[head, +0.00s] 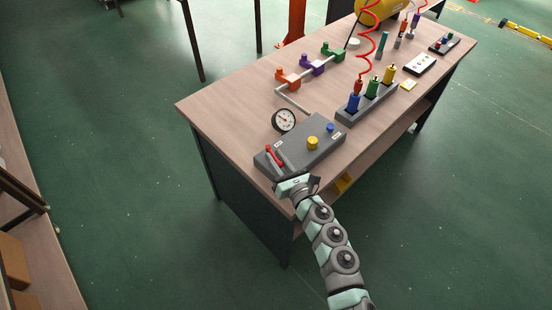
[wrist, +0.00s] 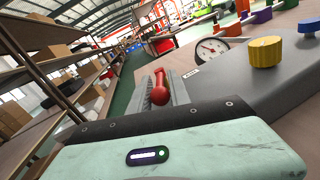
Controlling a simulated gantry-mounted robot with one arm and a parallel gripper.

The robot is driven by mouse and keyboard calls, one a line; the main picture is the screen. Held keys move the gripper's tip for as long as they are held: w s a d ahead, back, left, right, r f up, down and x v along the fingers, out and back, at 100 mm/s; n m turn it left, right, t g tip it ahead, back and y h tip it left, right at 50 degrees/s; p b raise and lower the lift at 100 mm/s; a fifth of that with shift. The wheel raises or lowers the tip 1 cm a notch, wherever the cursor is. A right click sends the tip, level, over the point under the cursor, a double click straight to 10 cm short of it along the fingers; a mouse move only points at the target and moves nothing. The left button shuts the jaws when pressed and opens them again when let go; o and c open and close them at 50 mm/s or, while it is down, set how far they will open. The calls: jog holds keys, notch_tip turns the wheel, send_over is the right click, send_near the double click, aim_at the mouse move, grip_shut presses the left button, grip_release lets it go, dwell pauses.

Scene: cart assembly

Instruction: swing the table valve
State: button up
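A grey control box (head: 318,140) sits at the near end of the wooden table. A red lever (head: 273,155) stands at its left end, and I take it to be the table valve's handle. My gripper (head: 285,178) is at the box's near edge, close to the lever. In the wrist view the red lever (wrist: 159,88) shows between the two grey fingers of my gripper (wrist: 163,90), its round end towards me. The fingers stand apart and look open; I cannot tell whether either touches the lever.
A gauge (head: 284,120), a yellow knob (head: 313,143) and a blue knob (head: 330,127) are on or by the box. Orange (head: 287,77), purple (head: 312,64) and green (head: 333,52) valves stand farther back. A grey holder (head: 350,116) carries coloured tools. Shelving (wrist: 40,50) is at left.

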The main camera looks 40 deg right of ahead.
grip_shut()
dwell(1.0)
